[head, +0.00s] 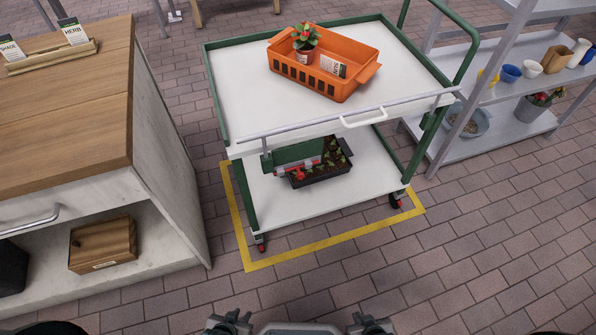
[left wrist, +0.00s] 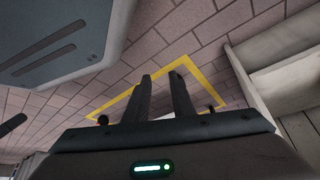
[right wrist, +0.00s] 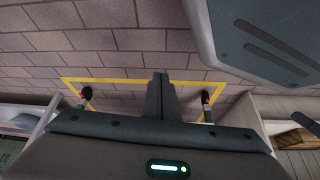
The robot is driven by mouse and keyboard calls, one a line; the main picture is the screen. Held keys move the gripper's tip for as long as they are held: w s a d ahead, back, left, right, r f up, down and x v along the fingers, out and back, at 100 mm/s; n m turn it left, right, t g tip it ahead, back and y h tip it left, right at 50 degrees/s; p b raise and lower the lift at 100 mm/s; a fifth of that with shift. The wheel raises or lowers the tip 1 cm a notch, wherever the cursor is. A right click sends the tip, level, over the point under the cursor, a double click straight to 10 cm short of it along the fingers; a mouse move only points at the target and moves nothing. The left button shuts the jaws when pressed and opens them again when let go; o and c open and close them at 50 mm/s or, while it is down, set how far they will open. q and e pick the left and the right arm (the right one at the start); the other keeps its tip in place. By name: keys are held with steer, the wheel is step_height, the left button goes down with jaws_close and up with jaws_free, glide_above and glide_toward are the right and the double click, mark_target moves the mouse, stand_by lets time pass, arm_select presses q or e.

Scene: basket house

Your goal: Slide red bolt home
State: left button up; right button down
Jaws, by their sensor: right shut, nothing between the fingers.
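The red bolt (head: 298,174) shows in the head view on a grey and green panel (head: 287,154) under the front edge of the cart's white top. It is small there, and I cannot tell how far along it sits. My left gripper (head: 230,320) is low at the bottom of the head view, well short of the cart. In the left wrist view its fingers (left wrist: 163,92) stand apart with nothing between them. My right gripper (head: 370,322) is also low and away from the bolt. In the right wrist view its fingers (right wrist: 161,92) are together and empty.
The green-framed cart (head: 235,90) stands in a yellow floor outline (head: 330,252). An orange basket (head: 350,88) is on top; a dark seedling tray (head: 322,178) is below. A wooden-topped counter (head: 90,110) stands left and a grey shelf rack (head: 515,135) right. The brick floor before me is clear.

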stand_by(0.3)
